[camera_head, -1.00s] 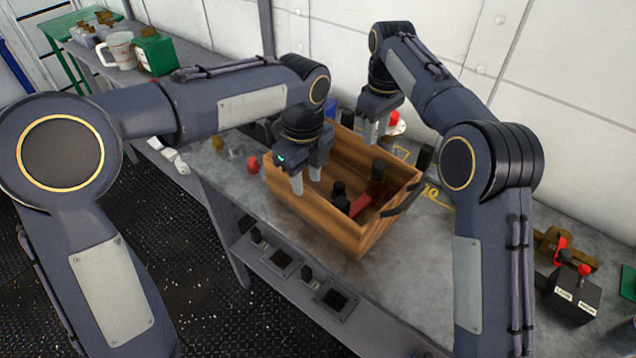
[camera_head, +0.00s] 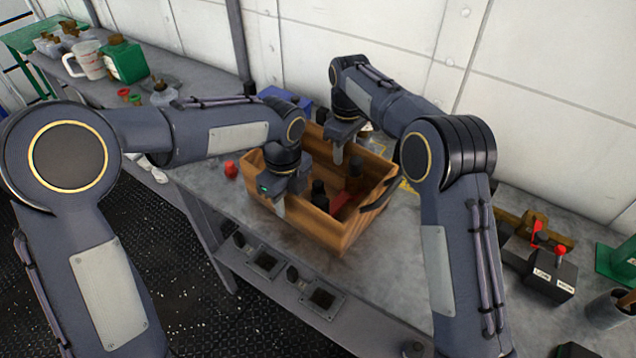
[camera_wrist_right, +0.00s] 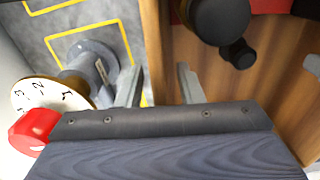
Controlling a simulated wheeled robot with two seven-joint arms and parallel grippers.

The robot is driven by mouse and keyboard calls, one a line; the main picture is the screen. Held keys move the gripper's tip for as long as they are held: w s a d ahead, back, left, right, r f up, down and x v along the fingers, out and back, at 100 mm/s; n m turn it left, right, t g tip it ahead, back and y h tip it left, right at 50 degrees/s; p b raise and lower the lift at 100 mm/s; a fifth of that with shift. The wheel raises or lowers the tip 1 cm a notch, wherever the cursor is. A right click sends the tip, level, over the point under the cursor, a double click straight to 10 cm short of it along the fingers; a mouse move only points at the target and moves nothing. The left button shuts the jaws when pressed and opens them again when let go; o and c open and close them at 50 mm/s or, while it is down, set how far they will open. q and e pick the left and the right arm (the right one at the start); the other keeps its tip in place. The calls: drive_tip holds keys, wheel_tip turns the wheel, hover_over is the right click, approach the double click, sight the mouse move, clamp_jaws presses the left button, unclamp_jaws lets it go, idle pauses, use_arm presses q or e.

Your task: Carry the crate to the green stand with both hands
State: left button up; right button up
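The wooden crate (camera_head: 345,232) sits on the grey workbench with dark bottles and a red item inside. My left gripper (camera_head: 281,200) is at its near-left wall; one finger shows outside, the other is hidden, so its opening is unclear. My right gripper (camera_head: 345,152) is at the far wall. In the right wrist view its fingers (camera_wrist_right: 159,88) are apart, on either side of the crate wall (camera_wrist_right: 155,50). A green piece (camera_head: 617,265) stands at the right edge, and a green-topped table (camera_head: 28,37) at the far left; I cannot tell which is the stand.
A red-knobbed control box (camera_head: 545,272) and a grey cup (camera_head: 610,308) are at the right of the bench. A dial with a red knob (camera_wrist_right: 40,110) stands close to my right gripper. A red knob (camera_head: 231,169) is left of the crate.

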use_arm(q)
drive_tip(key=shift+f, duration=0.35)
use_arm(e)
drive_tip(key=shift+f, duration=0.35)
use_arm(q)
drive_tip(key=shift+c, duration=0.3)
use_arm(e)
drive_tip(key=shift+c, duration=0.3)
use_arm(q)
clamp_jaws()
use_arm(e)
clamp_jaws()
use_arm(q)
drive_tip(key=shift+r, duration=0.1)
use_arm(e)
drive_tip(key=shift+r, duration=0.1)
